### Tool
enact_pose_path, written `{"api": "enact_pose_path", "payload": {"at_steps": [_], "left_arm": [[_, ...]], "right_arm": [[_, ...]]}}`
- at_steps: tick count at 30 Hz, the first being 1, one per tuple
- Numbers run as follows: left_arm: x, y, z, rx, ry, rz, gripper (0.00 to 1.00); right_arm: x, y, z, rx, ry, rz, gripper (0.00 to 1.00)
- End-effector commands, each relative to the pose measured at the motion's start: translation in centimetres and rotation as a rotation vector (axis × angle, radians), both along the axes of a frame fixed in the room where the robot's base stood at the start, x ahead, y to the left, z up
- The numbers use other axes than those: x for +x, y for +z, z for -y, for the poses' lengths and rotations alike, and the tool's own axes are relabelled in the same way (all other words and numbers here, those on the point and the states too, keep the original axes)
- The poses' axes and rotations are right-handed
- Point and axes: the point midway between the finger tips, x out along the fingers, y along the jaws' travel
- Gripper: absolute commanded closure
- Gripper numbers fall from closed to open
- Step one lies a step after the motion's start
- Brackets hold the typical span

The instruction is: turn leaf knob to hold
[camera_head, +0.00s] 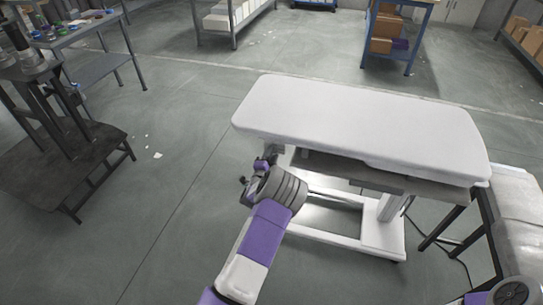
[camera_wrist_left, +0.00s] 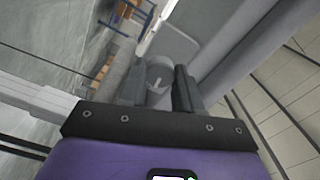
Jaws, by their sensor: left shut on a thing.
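A white padded table (camera_head: 355,120) on a white lift frame stands in the middle of the head view. My left gripper (camera_head: 252,184) is at the table's near left end, just below the padded top. In the left wrist view, a round grey knob (camera_wrist_left: 158,83) with a light raised grip lies between the two dark fingers of my left gripper (camera_wrist_left: 158,90). The fingers are shut on the knob. My wrist and the gripper hide the knob in the head view. The knob's markings are too small to read. My right gripper is out of view.
A dark stand (camera_head: 65,155) is at the left, with a workbench (camera_head: 85,32) behind it. A second padded surface (camera_head: 520,210) with dark legs is at the right, close to the table. Open grey floor (camera_head: 170,200) lies left of the table.

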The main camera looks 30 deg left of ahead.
Motion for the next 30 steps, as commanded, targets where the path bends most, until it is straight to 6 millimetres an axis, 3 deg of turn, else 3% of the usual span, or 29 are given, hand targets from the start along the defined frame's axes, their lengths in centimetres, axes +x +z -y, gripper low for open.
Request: {"api": "enact_pose_path", "payload": {"at_steps": [6,7,12,22,30], "left_arm": [[0.0,-0.1,0.0,0.002,0.000,-0.003,0.97],[0.0,-0.1,0.0,0.001,0.000,-0.003,0.64],[0.0,-0.1,0.0,0.001,0.001,-0.001,0.41],[-0.4,0.0,0.1,-0.001,0.001,-0.003,0.41],[-4.1,0.1,0.9,-0.002,0.002,-0.005,0.41]], "right_arm": [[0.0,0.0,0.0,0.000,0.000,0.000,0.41],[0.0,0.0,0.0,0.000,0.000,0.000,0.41],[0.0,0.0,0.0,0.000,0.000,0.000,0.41],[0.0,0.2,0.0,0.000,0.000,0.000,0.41],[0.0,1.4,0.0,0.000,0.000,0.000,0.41]]}}
